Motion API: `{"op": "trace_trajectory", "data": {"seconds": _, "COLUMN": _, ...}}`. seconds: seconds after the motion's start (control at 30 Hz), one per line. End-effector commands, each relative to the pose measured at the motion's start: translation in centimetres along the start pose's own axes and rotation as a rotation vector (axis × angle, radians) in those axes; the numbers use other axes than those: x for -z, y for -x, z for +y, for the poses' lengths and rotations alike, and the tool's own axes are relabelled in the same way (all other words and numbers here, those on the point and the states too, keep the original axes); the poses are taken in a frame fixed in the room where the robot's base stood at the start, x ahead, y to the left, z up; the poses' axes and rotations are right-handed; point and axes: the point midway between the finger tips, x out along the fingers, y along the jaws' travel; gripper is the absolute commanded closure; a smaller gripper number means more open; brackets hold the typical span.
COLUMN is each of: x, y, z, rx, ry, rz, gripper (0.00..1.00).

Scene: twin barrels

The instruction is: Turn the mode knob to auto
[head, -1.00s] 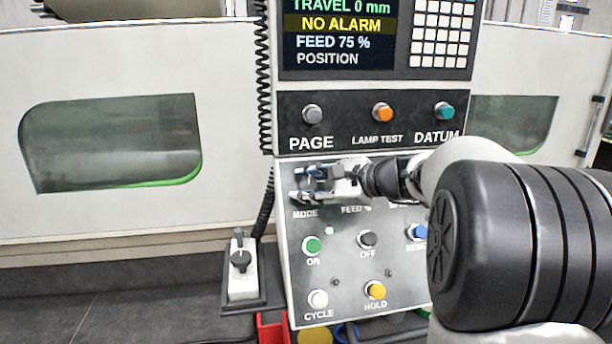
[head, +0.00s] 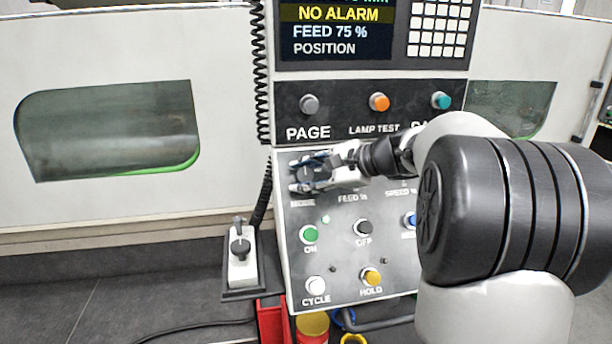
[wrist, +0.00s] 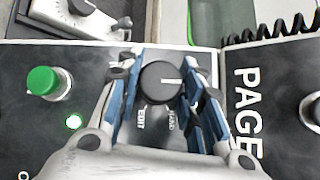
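The mode knob (wrist: 160,82) is round and black with a white pointer line, in the middle of the wrist view. The line points right in that picture, the side where PAGE is printed. The labels EDIT and HAND show below the knob; no auto label is readable. My gripper (wrist: 161,85) has its blue-lined fingers on either side of the knob, seemingly open with narrow gaps; contact is hard to tell. In the head view my gripper (head: 306,174) is at the panel's upper left, just above the partly hidden MODE label.
The panel (head: 340,265) carries a green ON button (head: 309,234), a black OFF button (head: 362,228), a white CYCLE button (head: 316,285) and a yellow HOLD button (head: 371,277). The PAGE button (head: 309,104) sits above my gripper. My arm covers the panel's right side.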

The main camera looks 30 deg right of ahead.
Motion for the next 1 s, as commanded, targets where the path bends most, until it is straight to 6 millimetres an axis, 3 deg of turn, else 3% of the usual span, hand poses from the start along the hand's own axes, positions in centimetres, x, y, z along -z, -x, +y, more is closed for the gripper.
{"op": "trace_trajectory", "data": {"seconds": 0.27, "x": 0.0, "y": 0.0, "z": 0.0, "rx": -0.001, "ry": -0.002, "rz": -0.001, "gripper": 0.47}}
{"op": "trace_trajectory", "data": {"seconds": 0.67, "x": 0.0, "y": 0.6, "z": -0.1, "rx": 0.002, "ry": -0.002, "rz": 0.0, "gripper": 0.47}}
{"op": "trace_trajectory", "data": {"seconds": 1.0, "x": 0.1, "y": 7.2, "z": -0.1, "rx": 0.005, "ry": -0.002, "rz": 0.003, "gripper": 0.47}}
